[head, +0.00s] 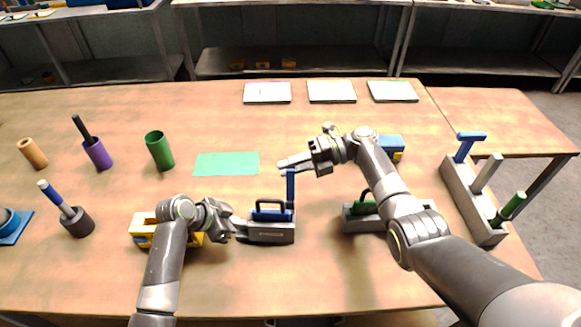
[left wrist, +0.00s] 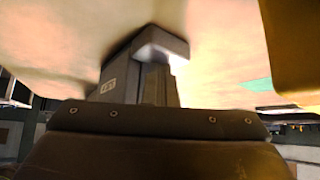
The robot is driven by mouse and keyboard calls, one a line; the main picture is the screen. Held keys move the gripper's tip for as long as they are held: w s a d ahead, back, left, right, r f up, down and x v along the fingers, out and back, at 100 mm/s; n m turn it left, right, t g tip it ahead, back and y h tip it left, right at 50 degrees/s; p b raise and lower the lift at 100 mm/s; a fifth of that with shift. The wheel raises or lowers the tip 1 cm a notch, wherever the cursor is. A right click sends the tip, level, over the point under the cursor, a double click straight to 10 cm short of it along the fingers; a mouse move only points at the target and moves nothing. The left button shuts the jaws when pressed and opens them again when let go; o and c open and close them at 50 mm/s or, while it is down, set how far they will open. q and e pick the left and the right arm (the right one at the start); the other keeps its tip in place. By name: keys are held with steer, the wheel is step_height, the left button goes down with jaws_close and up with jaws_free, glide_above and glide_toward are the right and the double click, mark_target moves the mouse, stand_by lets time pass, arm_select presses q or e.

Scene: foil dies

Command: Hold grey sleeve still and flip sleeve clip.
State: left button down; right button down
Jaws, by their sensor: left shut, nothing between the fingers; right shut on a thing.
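The grey sleeve (head: 266,236) is a low block on the table in the middle of the head view. A blue handle-like part (head: 271,214) sits on it, and a blue upright clip (head: 290,190) stands at its right end. My right gripper (head: 285,163) is shut on the top of the upright clip. My left gripper (head: 234,230) is shut and empty at the left end of the sleeve. I cannot tell whether it touches the sleeve. In the left wrist view, dark grey parts fill the middle, and the sleeve is not clear there.
A yellow and white block (head: 144,228) lies beside my left gripper. Another grey block (head: 360,222) with a green part is partly behind my right arm. A grey rack (head: 465,196) stands at right; cups stand at left. A green mat (head: 227,164) lies behind the sleeve.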

arm_select(q)
steer(key=shift+s+a+f, duration=0.1)
steer(key=shift+s+f, duration=0.05)
steer(key=shift+f, duration=0.1)
arm_select(e)
steer(key=shift+f, duration=0.15)
steer(key=c, duration=1.3)
jaws_free()
steer(key=shift+d, duration=0.1)
steer(key=v, duration=1.2)
steer(key=shift+s, duration=0.1)
arm_select(q)
steer(key=shift+r, duration=0.1)
arm_select(e)
steer(key=shift+r, duration=0.25)
